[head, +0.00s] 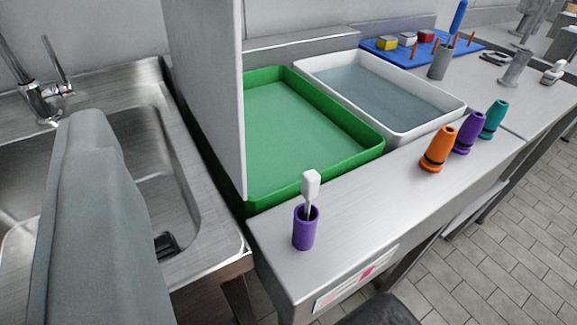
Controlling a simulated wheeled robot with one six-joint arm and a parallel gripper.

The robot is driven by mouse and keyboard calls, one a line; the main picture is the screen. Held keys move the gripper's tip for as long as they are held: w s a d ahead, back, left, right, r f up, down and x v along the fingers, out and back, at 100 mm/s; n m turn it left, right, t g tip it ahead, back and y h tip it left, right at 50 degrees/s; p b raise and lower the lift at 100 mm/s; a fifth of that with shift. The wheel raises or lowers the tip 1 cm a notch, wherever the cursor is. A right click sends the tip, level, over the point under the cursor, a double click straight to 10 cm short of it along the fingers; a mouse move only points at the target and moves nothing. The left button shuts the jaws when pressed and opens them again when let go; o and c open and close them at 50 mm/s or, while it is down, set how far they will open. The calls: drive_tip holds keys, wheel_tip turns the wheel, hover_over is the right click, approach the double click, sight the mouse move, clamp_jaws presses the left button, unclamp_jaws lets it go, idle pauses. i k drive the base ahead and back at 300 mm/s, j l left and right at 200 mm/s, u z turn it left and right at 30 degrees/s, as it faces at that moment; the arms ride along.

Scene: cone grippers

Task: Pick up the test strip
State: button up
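A slim white piece with a wider head (311,184) stands upright in a small purple cup (305,231) near the front left corner of the steel counter. It is the only strip-like thing I can make out, and I cannot tell for sure that it is the test strip. Its lower end is hidden inside the cup. A large grey form (88,220) at the left looks like part of my arm and covers part of the sink. I see no gripper fingertips, and nothing touches the white piece or the cup.
A green tray (290,190) and a white tray (423,133) lie behind the cup. A white upright panel (208,80) stands at the green tray's left. Orange (439,149), purple (468,134) and teal (494,119) cones stand to the right. A steel sink (150,130) is left. The counter between cup and cones is clear.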

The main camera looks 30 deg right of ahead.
sight(311, 179)
drive_tip(key=l+u, duration=0.25)
drive_tip(key=u, duration=0.2)
drive_tip(key=l+u, duration=0.3)
drive_tip(key=u, duration=0.2)
drive_tip(key=k+l+u, duration=0.1)
drive_tip(key=l, duration=0.3)
drive_tip(key=k+l+u, duration=0.1)
drive_tip(key=l, duration=0.3)
drive_tip(key=k+l+u, duration=0.1)
drive_tip(key=k+l, duration=0.15)
drive_tip(key=k+l+u, duration=0.15)
drive_tip(key=l, duration=0.35)
drive_tip(key=k+l+u, duration=0.1)
drive_tip(key=l, duration=0.25)
drive_tip(key=k+l, duration=0.4)
drive_tip(key=l, duration=0.1)
